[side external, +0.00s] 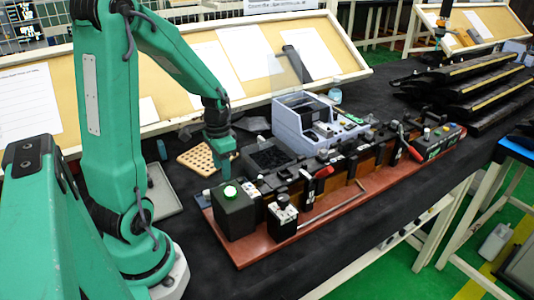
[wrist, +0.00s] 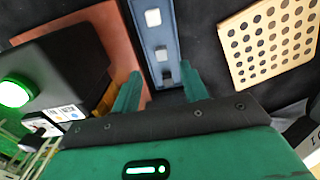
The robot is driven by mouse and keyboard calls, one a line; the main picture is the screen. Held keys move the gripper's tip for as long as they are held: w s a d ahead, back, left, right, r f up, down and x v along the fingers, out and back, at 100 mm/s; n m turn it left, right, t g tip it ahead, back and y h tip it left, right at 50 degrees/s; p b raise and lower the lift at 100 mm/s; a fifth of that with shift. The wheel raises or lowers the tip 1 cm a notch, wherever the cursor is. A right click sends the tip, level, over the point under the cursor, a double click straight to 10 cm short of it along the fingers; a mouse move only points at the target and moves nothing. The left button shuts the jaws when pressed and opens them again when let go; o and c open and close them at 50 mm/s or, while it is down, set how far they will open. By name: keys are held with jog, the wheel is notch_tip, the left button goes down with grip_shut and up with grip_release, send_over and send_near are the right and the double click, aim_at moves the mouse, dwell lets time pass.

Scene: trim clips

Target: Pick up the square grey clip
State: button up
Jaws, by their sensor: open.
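In the wrist view a narrow blue-grey strip (wrist: 166,35) carries three small pieces in a row. The far one is a pale, squarish clip (wrist: 153,17); the middle one is a smaller light grey clip (wrist: 161,53); the nearest is a darker grey piece (wrist: 165,74), partly in shadow. I cannot tell for certain which is the square grey clip. My gripper (wrist: 160,72) is open, its green fingers on either side of the near end of the strip, with nothing visibly held. In the side view my gripper (side external: 222,168) points down beside the fixture; the clips are too small to make out there.
A black box with a green button (side external: 232,210) stands on the reddish fixture board (side external: 243,258), close to my gripper. A perforated tan board (side external: 197,159) lies on the other side. A grey-blue bin unit (side external: 310,122) stands behind. Dark cloth is bare at front.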

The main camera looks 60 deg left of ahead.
jog(key=shift+f, duration=0.55)
jog(key=shift+f, duration=0.1)
jog(key=shift+a+f, duration=0.15)
jog(key=shift+f, duration=2.3)
grip_shut()
